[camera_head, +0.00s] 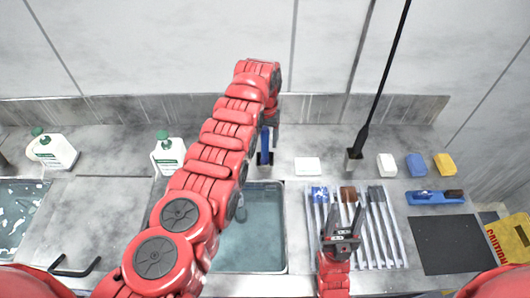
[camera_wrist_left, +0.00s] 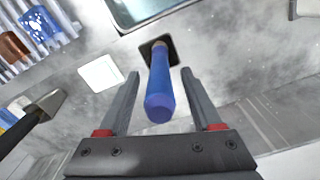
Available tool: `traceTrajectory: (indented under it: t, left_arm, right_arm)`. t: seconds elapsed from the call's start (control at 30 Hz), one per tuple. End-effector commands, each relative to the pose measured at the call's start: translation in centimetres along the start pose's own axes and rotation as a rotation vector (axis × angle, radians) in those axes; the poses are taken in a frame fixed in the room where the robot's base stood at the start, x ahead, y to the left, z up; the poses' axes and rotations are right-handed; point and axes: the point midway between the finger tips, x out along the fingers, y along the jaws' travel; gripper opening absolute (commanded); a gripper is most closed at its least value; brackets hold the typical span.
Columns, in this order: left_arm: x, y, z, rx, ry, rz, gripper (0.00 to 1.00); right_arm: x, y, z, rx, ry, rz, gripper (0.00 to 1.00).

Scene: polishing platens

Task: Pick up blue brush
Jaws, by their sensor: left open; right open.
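A blue handle (camera_head: 265,147), apparently the blue brush, stands upright in a small dark square holder behind the basin. In the left wrist view the same blue handle (camera_wrist_left: 160,92) rises between the two fingers of my left gripper (camera_wrist_left: 161,74). The fingers are open, one on each side of it, with gaps showing. In the head view my left gripper (camera_head: 270,125) is partly hidden by its own wrist. The brush's lower end is hidden in the holder. My right gripper (camera_head: 342,240) is open and low over the front of the tool rack.
The rack (camera_head: 395,240) holds several tools with blue, brown and grey ends. A water-filled basin (camera_head: 255,225) lies under my left arm. White, blue and yellow blocks, a blue-and-brown brush (camera_head: 435,197) and a black rod (camera_head: 380,80) in a holder stand right. White bottles (camera_head: 52,150) stand left.

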Motion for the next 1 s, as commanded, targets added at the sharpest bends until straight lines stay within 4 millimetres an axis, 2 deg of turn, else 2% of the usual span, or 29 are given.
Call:
traceTrajectory:
  t: [0.1,0.47,0.83,1.0]
  left_arm:
    - [-0.1,0.0,0.0,0.000,0.001,0.000,0.64]
    - [-0.1,0.0,0.0,0.000,0.001,0.000,0.00]
    - [-0.2,0.0,0.0,0.000,0.001,0.000,0.00]
    - [-1.7,0.0,-0.1,0.000,0.005,0.000,0.00]
  right_arm:
    - [0.1,0.0,0.0,0.000,0.000,0.000,0.50]
    - [0.1,0.0,0.0,0.000,0.000,0.000,0.50]
    - [0.2,0.0,0.0,0.000,0.000,0.000,0.50]
    - [1.0,0.1,-0.2,0.000,0.000,0.000,0.50]
